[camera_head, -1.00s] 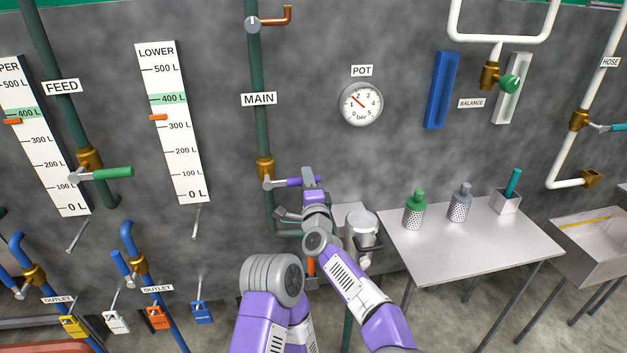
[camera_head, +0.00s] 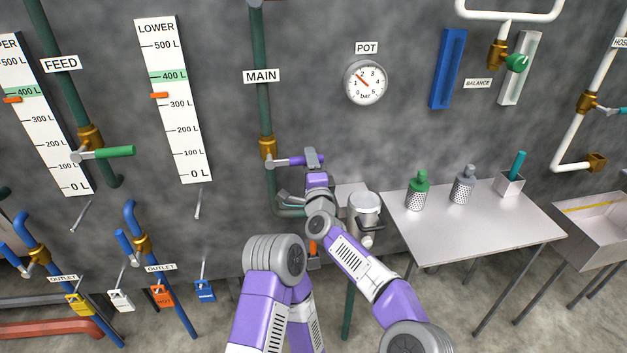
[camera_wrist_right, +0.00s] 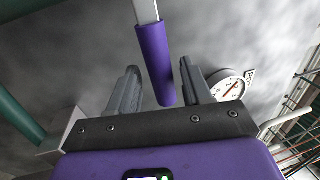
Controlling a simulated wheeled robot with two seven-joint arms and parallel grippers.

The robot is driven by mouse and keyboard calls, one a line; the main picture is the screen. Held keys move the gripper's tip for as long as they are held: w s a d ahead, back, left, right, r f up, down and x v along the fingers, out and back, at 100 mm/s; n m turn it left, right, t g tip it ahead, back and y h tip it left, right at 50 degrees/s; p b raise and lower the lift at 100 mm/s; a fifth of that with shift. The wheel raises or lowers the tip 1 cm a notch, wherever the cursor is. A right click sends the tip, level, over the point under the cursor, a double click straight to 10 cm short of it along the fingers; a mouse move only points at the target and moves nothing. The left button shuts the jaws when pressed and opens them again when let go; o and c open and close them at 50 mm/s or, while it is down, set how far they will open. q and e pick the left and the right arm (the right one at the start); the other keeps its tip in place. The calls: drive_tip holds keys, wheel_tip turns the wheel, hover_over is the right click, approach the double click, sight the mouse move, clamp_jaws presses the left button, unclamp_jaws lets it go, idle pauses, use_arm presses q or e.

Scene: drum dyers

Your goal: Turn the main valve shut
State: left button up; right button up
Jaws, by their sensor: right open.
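The main valve is a brass body (camera_head: 268,147) on the green vertical pipe under the MAIN sign (camera_head: 262,76). Its purple lever handle (camera_head: 298,160) sticks out to the right, roughly level. My right gripper (camera_head: 314,158) is at the free end of the lever. In the right wrist view the purple lever sleeve (camera_wrist_right: 154,60) reaches down between the two open fingers of my right gripper (camera_wrist_right: 160,90). The fingers stand apart on either side of it, with gaps visible. My left gripper is not in view.
A metal pot (camera_head: 364,212) stands just right of my right arm. A steel table (camera_head: 470,230) with shaker bottles is further right. A pressure gauge (camera_head: 365,81) hangs on the wall above. The feed valve's green handle (camera_head: 115,152) is to the left.

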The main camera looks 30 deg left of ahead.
drive_tip(key=v, duration=0.6)
drive_tip(key=shift+s+b, duration=0.15)
drive_tip(key=shift+b, duration=0.15)
drive_tip(key=shift+d+f, duration=0.1)
idle(0.3)
drive_tip(key=s+d+f+n+g+h+p, duration=0.1)
drive_tip(key=d+f+n+g+h+p, duration=0.15)
drive_tip(key=d+f, duration=1)
drive_tip(key=s+d+f+n+g+h+p, duration=0.1)
drive_tip(key=d+f+n+g+h, duration=0.25)
drive_tip(key=d+f, duration=0.9)
drive_tip(key=s+d+f+g+h+p, duration=0.1)
drive_tip(key=s+d+f+g, duration=0.2)
drive_tip(key=s, duration=0.6)
drive_tip(key=s+d+f+n+g+h+p, duration=0.1)
drive_tip(key=s+d+f+g, duration=0.2)
drive_tip(key=s+d+f, duration=0.4)
drive_tip(key=s+d+f+g+h+p, duration=0.1)
drive_tip(key=s+d+f+g, duration=0.1)
drive_tip(key=s+d+f, duration=0.3)
drive_tip(key=s+d, duration=0.4)
drive_tip(key=s, duration=0.2)
drive_tip(key=shift+f+g, duration=0.2)
drive_tip(key=shift+g, duration=0.2)
